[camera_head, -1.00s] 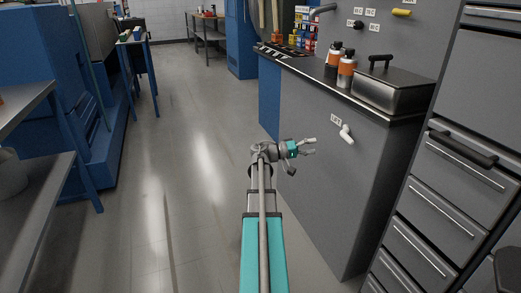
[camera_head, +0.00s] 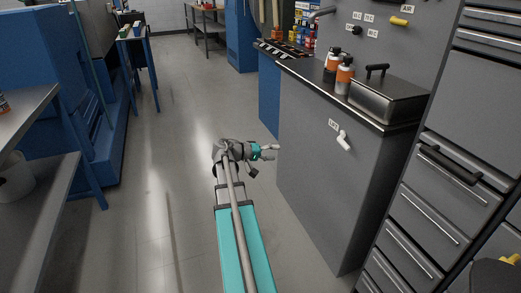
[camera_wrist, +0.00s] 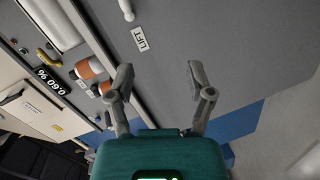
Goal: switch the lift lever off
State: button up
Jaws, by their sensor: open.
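The white lift lever (camera_head: 343,140) is on the grey side panel of the counter, just right of its LIFT label (camera_head: 333,124), and slants down to the right in the head view. Its white end (camera_wrist: 127,10) is at the top edge of the wrist view, above the LIFT label (camera_wrist: 141,39); the rest is cut off there. My gripper (camera_head: 274,148) is open and empty, left of the lever and apart from it. In the wrist view my gripper's fingers (camera_wrist: 158,72) are spread in front of the grey panel.
The counter top holds a metal box (camera_head: 388,97) with a black handle and orange-and-white bottles (camera_head: 344,75). A grey drawer cabinet (camera_head: 425,210) stands at the right. A blue machine (camera_head: 50,80) and a grey table (camera_head: 35,195) are at the left. The floor between is clear.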

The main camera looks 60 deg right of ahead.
jog(key=shift+n+t, duration=0.5)
jog(key=shift+t, duration=0.3)
jog(key=shift+w+f+p+v, duration=0.15)
jog(key=shift+p+v, duration=0.15)
jog(key=shift+v, duration=0.45)
jog(key=shift+f+p+v, duration=0.2)
jog(key=shift+p+v, duration=0.1)
jog(key=shift+v, duration=0.45)
jog(key=shift+w+f+p+v, duration=0.15)
jog(key=shift+p+v, duration=0.15)
jog(key=shift+v, duration=0.45)
jog(key=shift+c, duration=0.2)
jog(key=shift+s, duration=0.1)
jog(key=c, duration=0.4)
jog(key=shift+s+d+f+b, duration=0.15)
jog(key=shift+f+b, duration=0.05)
jog(key=shift+b, duration=0.1)
jog(key=c, duration=0.4)
jog(key=shift+s+d+f+b, duration=0.2)
jog(key=shift+b, duration=0.2)
grip_shut()
jog(key=s+d+f+g+h+b, duration=0.3)
jog(key=s+b, duration=0.4)
jog(key=b, duration=0.4)
jog(key=s+d+f+g+h+b, duration=0.3)
jog(key=s+d+b, duration=0.3)
jog(key=b, duration=0.6)
jog(key=shift+s+f+g+h+b, duration=0.35)
jog(key=shift+s+f+g, duration=0.2)
jog(key=shift+f+g, duration=0.3)
